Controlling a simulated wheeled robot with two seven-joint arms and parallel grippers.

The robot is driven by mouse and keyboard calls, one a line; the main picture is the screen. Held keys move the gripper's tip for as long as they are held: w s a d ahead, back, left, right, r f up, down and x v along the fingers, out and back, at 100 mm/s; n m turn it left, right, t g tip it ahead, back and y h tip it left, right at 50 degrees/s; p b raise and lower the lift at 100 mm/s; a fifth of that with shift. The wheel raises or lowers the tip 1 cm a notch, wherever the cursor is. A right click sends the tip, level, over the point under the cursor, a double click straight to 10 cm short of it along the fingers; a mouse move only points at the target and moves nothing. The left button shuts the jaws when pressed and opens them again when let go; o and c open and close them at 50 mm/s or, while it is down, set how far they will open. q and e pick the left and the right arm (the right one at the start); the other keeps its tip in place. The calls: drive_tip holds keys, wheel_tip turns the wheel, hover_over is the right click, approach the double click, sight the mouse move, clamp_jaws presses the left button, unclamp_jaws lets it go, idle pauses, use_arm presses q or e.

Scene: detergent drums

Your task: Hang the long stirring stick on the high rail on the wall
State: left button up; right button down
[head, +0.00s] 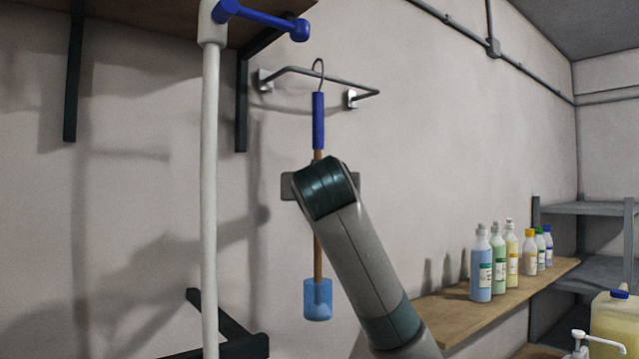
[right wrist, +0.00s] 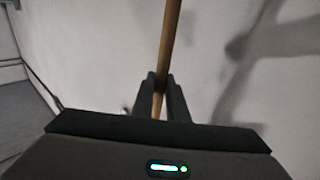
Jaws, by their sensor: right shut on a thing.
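The stirring stick (head: 318,262) hangs upright in the head view, with a wooden shaft, a blue grip (head: 318,120) and hook at the top, and a translucent blue paddle (head: 317,300) at the bottom. The hook overlaps the metal wall rail (head: 335,79); I cannot tell whether it bears on it. My right gripper (right wrist: 160,84) is shut on the wooden shaft in the right wrist view. In the head view my arm hides the middle of the shaft and most of that gripper. My left gripper is not in view.
A white pipe with a blue lever (head: 209,200) stands upright left of the stick. A wooden shelf (head: 470,312) at right carries several bottles (head: 483,265). Above is a shelf with black brackets (head: 242,100). A yellow jug (head: 612,322) is at the lower right.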

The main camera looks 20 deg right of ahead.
drive_tip(key=shift+a+f+b, duration=0.1)
drive_tip(key=shift+f+b, duration=0.6)
drive_tip(key=shift+f, duration=0.35)
drive_tip(key=c, duration=1.7)
unclamp_jaws()
drive_tip(key=shift+o, duration=0.2)
drive_tip(key=shift+s+f, duration=0.1)
drive_tip(key=shift+s, duration=0.05)
